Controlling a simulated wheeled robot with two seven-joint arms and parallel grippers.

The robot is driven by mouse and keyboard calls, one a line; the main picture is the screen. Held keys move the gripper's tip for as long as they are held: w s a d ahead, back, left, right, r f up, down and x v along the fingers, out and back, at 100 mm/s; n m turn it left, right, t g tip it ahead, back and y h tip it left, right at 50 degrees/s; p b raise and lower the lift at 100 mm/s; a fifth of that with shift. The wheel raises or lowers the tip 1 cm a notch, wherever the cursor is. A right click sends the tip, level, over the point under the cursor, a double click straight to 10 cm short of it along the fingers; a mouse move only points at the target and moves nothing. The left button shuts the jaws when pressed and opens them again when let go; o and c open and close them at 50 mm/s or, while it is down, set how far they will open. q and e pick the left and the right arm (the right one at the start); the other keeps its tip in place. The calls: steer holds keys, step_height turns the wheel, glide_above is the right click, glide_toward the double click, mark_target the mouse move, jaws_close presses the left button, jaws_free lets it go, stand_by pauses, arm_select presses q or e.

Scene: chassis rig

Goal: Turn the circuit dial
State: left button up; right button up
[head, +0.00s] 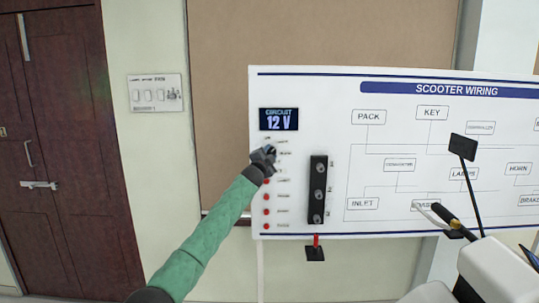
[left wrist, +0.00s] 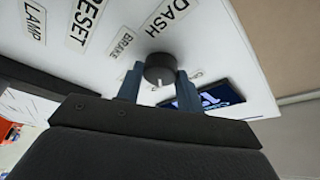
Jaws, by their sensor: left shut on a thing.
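The circuit dial (left wrist: 160,70) is a dark round knob on the white board, with a small white mark on its near side. My left gripper (left wrist: 158,85) has one finger on each side of the dial and is shut on it. In the head view my left gripper (head: 264,158) reaches the board's left part, just below the "CIRCUIT 12 V" display (head: 279,119), and hides the dial. Labels such as DASH, BRAKE, RESET and LAMP surround the dial in the left wrist view. My right gripper does not show.
The "SCOOTER WIRING" board (head: 340,85) fills the right side. A black strip with round terminals (head: 319,190) stands right of my left gripper. Red indicators (head: 267,212) run below it. A scooter's handlebar and mirror (head: 463,147) stand in front at right. A brown door (head: 70,150) is at left.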

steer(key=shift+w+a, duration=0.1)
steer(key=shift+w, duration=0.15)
arm_select(q)
steer(key=o, duration=0.8)
steer(key=shift+o, duration=1)
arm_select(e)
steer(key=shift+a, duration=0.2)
arm_select(q)
steer(key=b+v, duration=0.3)
steer(key=v, duration=0.4)
steer(key=shift+s+b, duration=0.35)
steer(key=shift+s, duration=0.05)
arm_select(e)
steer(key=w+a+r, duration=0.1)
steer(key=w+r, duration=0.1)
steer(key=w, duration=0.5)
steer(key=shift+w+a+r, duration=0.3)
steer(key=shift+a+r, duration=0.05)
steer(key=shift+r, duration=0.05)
arm_select(q)
steer(key=shift+f, duration=0.1)
